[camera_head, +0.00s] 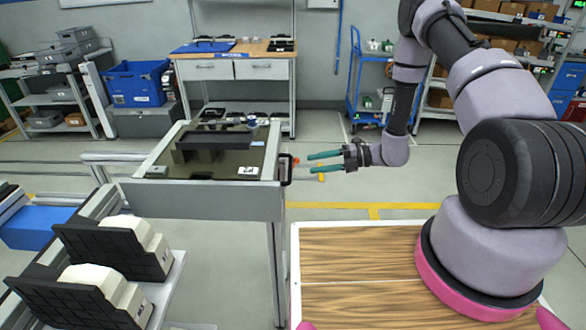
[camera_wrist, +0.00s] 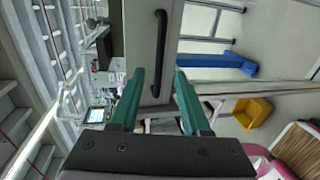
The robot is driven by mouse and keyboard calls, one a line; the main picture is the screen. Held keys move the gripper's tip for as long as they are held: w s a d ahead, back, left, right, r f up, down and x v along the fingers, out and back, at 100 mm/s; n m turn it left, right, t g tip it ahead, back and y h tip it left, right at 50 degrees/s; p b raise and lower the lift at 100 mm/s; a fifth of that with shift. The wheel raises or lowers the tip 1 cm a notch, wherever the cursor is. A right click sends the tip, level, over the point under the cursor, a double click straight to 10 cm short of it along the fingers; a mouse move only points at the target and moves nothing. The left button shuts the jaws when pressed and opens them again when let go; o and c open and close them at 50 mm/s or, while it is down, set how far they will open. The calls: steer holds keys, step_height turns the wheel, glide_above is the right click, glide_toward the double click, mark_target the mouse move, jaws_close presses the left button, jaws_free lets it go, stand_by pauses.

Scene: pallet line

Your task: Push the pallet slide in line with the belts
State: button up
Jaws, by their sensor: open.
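The pallet slide (camera_head: 215,192) is a grey-framed table section on legs, with a dark bed and a black block on top. A black bar handle (camera_head: 287,169) sits on its right side. In the wrist view the handle (camera_wrist: 159,50) stands out from a grey panel (camera_wrist: 143,22), ahead of my fingers. My gripper (camera_head: 309,168) is open and empty, just right of the handle and apart from it in the head view. In the wrist view my teal fingertips (camera_wrist: 158,71) are spread, with the handle lined up between them. A belt section (camera_head: 88,215) runs at the lower left.
Black pallets with white blocks (camera_head: 122,236) stand at the lower left. A workbench (camera_head: 235,62) and a blue crate (camera_head: 136,83) are behind. A blue trolley (camera_head: 368,95) stands behind my arm. The floor right of the slide is clear up to my wooden deck.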

mark_target(290, 165)
steer(key=x, duration=0.9)
steer(key=shift+r, duration=0.1)
jaws_close()
stand_by(1.1)
